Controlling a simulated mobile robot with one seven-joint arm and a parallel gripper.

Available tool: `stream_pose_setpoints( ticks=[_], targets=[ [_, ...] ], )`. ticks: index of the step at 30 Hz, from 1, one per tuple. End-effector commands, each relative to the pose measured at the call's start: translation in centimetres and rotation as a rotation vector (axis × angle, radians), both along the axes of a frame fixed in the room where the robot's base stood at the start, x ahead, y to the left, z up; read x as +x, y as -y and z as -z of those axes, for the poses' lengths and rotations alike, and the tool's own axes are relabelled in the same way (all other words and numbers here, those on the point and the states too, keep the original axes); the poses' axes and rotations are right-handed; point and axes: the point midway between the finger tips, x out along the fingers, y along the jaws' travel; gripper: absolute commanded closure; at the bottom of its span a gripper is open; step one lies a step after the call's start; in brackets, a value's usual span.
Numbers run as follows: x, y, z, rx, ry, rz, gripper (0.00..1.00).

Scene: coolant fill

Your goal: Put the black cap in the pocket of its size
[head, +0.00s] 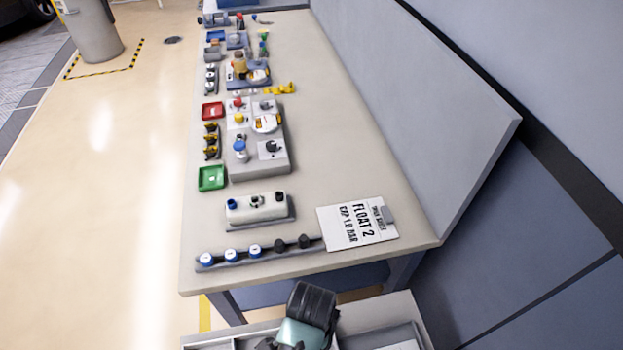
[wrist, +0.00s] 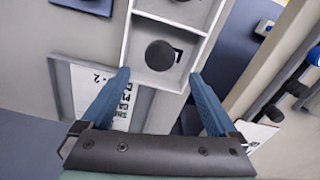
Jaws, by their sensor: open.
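A round black cap (wrist: 160,55) sits in a square white-walled pocket (wrist: 139,66) in the wrist view. A black mark on the pocket floor shows beside the cap and is partly covered. My gripper (wrist: 160,74) is open, its two blue fingers apart on either side of the pocket's near end. The cap shows between and just beyond the fingertips, with no finger seen touching it. In the head view my arm is at the bottom and hides the cap; the fingertips cannot be made out there.
Another white-walled pocket (wrist: 180,10) adjoins beyond. A printed card (wrist: 95,95) lies left of the pockets. On the long bench, a rail (head: 270,252) carries white-blue and black caps, beside a clipboard (head: 357,224). A pale block (head: 257,207) and a green tray (head: 211,178) stand behind.

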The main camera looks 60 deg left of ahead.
Motion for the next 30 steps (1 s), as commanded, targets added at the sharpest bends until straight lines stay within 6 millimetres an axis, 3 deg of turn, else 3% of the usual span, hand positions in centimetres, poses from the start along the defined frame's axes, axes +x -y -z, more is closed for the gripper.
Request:
stream_pose_setpoints(
  ticks=[7, 17, 20, 23, 25, 29, 30],
  targets=[
    [0.0, 0.0, -3.6, 0.001, 0.001, 0.000, 0.05],
    [0.0, 0.0, -4.4, -0.001, -0.001, 0.000, 0.05],
    [0.9, -0.2, -5.0, 0.017, 0.027, 0.000, 0.05],
    [4.7, -1.0, -7.3, 0.081, 0.138, -0.007, 0.05],
    [9.0, -1.5, -10.5, 0.147, 0.277, -0.017, 0.05],
    [17.8, -1.2, -20.0, 0.255, 0.631, -0.047, 0.05],
    [20.1, -0.6, -23.4, 0.273, 0.745, -0.055, 0.05]
  ],
)
